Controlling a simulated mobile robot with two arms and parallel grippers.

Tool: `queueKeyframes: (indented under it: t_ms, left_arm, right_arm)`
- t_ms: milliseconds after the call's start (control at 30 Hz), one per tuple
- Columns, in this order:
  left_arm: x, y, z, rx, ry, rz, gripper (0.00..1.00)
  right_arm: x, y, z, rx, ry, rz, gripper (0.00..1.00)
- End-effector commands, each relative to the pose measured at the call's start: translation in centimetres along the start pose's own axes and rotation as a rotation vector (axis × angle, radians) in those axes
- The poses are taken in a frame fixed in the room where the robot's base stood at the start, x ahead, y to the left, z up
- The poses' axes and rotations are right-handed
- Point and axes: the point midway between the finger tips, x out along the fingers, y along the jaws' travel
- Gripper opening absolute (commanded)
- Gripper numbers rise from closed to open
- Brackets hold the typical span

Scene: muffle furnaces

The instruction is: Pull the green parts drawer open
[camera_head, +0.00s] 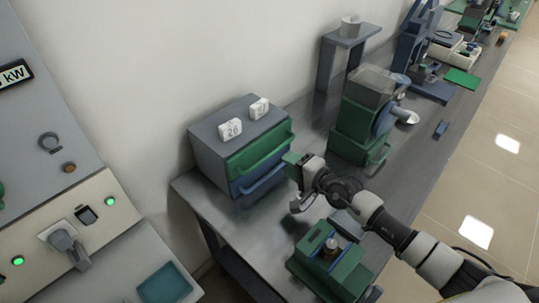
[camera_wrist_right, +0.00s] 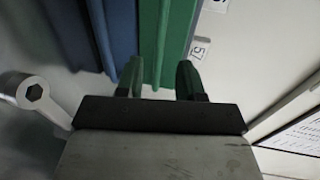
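The green parts drawer (camera_head: 258,150) is the upper drawer of a grey cabinet (camera_head: 215,160) on the bench, with a bar handle along its front. It looks closed, flush above a blue drawer (camera_head: 262,176). My right gripper (camera_head: 293,161) is at the right end of the drawer front. In the right wrist view the gripper's dark green fingers (camera_wrist_right: 160,80) stand apart, with the green drawer's front and handle (camera_wrist_right: 165,40) just ahead and between them. Whether they touch the handle cannot be told. My left gripper is not in view.
Two white number blocks (camera_head: 230,129) sit on the cabinet. A green machine (camera_head: 353,130) stands to the right, and a green and blue fixture (camera_head: 330,262) is at the front of the bench. Bare bench (camera_head: 240,225) lies before the drawers. Control panels (camera_head: 65,225) stand at left.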

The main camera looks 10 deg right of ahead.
Motion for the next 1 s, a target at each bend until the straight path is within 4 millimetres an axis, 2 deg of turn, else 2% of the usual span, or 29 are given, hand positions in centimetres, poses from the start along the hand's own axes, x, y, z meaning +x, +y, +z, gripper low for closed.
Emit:
queueKeyframes:
  t_ms: [33,200,400,533,800,867,1000]
  left_arm:
    - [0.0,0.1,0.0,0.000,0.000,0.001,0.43]
    - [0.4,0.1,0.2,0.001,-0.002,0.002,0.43]
    - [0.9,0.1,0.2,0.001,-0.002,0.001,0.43]
    - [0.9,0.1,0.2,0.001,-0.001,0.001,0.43]
    - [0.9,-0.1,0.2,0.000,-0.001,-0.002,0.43]
    - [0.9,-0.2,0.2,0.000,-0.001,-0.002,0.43]
    - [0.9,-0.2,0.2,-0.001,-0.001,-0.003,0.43]
  right_arm:
    - [1.2,-0.1,0.0,0.002,0.001,-0.003,0.37]
    - [4.5,-0.1,0.0,0.001,0.000,-0.003,0.37]
    - [7.0,0.0,0.0,0.001,0.001,-0.002,0.37]
    - [7.7,0.0,0.0,0.001,0.000,-0.002,0.37]
    - [7.8,0.0,0.0,0.001,0.000,-0.001,0.37]
    - [7.8,0.0,0.0,0.001,0.000,-0.001,0.30]
    - [7.8,0.0,0.0,0.001,0.000,-0.001,0.08]
